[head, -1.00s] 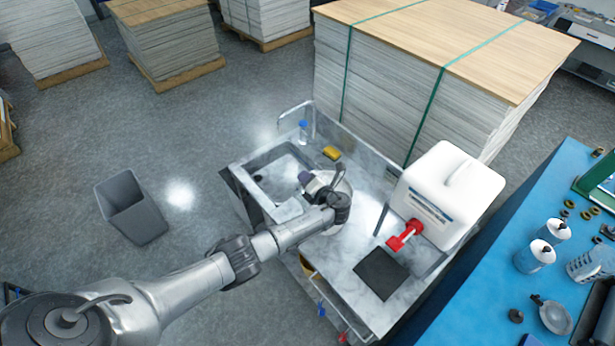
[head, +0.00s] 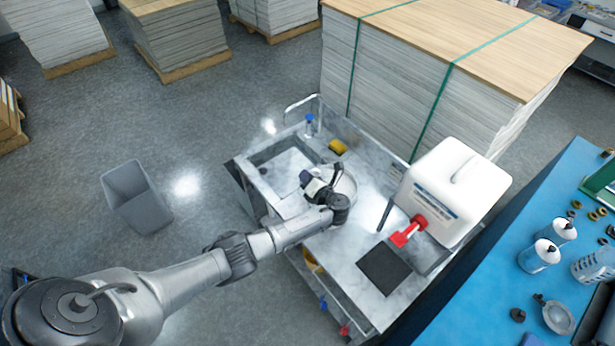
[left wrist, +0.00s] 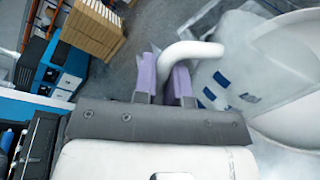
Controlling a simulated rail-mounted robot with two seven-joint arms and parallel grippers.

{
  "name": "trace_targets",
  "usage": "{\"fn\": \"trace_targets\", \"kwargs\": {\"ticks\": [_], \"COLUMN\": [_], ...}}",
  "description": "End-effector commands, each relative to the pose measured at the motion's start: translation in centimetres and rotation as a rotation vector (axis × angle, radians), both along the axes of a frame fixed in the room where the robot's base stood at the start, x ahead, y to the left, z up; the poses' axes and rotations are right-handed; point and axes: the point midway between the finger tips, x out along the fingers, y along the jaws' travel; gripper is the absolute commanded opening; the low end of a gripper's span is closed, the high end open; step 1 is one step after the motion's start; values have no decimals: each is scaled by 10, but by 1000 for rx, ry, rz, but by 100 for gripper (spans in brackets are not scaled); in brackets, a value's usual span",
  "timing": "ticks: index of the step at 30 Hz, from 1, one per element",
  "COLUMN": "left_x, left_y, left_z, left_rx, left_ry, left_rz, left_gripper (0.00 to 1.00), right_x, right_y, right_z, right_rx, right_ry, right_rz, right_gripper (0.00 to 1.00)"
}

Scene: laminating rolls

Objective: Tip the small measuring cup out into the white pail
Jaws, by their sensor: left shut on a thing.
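My left gripper (head: 308,182) is over the sink cart, at the near left side of a white round vessel, likely the pail (head: 346,186), which it partly hides. In the left wrist view my left gripper (left wrist: 166,80) has its purple fingers shut on a curved white handle (left wrist: 192,49). The handle joins a pale, cloudy body with blue marks, the measuring cup (left wrist: 228,88). A large white rounded surface (left wrist: 290,72) lies at the right edge there. I cannot tell what the cup contains. In the head view the cup is hard to make out behind the gripper. My right gripper is not in view.
The cart has a sink basin (head: 285,165), a yellow sponge (head: 338,147), a blue-capped bottle (head: 310,125) and a dark mat (head: 383,269). A white canister (head: 455,190) with a red tap (head: 408,233) stands to the right. A grey bin (head: 135,195) is on the floor.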

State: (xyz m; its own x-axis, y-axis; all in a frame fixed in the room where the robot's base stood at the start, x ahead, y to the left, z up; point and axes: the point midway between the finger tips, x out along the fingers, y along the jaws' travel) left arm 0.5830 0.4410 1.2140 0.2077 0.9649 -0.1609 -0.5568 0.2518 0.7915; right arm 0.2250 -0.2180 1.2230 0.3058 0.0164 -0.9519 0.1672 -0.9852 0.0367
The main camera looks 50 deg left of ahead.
Motion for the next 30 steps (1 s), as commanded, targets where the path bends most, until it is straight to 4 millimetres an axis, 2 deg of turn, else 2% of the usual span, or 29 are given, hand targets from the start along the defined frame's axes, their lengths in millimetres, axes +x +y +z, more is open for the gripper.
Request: {"fn": "trace_targets", "kwargs": {"ticks": [8,21,30], "left_x": [-1,-14,-16], "left_y": [0,2,2], "left_z": [0,-3,-3], "left_rx": [0,-20,-23], "left_ry": [-8,-227,-263], "left_rz": [0,0,-1], "left_gripper": [0,0,0], "right_x": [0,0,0], "right_y": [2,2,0], "right_z": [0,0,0], "right_rx": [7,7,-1], "right_ry": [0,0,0], "right_rz": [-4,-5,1], "right_gripper": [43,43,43]}}
